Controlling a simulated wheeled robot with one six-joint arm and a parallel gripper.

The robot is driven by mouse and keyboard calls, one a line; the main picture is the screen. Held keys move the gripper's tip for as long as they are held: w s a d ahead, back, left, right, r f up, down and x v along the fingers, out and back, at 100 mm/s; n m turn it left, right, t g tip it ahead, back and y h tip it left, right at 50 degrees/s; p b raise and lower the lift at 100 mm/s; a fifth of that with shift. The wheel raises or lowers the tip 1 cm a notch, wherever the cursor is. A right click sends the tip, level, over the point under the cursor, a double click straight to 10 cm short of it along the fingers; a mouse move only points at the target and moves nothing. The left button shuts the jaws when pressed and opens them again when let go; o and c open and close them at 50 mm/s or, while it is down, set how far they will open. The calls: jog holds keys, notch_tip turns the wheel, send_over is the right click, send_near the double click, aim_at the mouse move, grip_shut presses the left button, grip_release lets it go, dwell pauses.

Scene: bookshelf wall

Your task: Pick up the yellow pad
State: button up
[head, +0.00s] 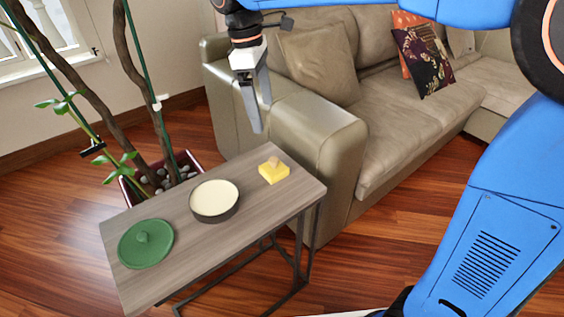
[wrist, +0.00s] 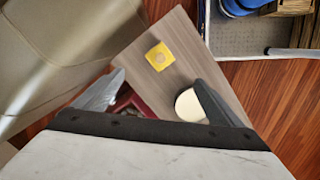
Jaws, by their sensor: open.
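The yellow pad (head: 274,173) lies on the right end of a small wooden side table (head: 260,210), with a small tan knob-like piece on top. In the wrist view the yellow pad (wrist: 159,57) shows beyond the fingertips, between their lines. My gripper (head: 256,115) points down above and behind the table, near the sofa arm. It is open and empty, with its fingers apart in the wrist view (wrist: 158,80). The pad is clear of the fingers.
A round dark dish with a cream top (head: 214,200) and a green lid (head: 146,243) share the table. The sofa (head: 330,130) stands close behind the table's right end. A potted plant (head: 160,175) stands behind the left part.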

send_near(274, 159)
notch_tip(274, 159, down, 5)
jog(key=shift+d, duration=0.15)
jog(key=shift+s+d+f, duration=0.1)
jog(key=shift+d+f, duration=0.1)
jog(key=shift+f, duration=0.65)
jog(key=shift+d+f, duration=0.15)
jog(key=shift+f, duration=0.75)
jog(key=shift+s+d+f, duration=0.1)
jog(key=shift+d+f, duration=0.1)
jog(key=shift+f, duration=0.65)
jog(key=c, duration=1)
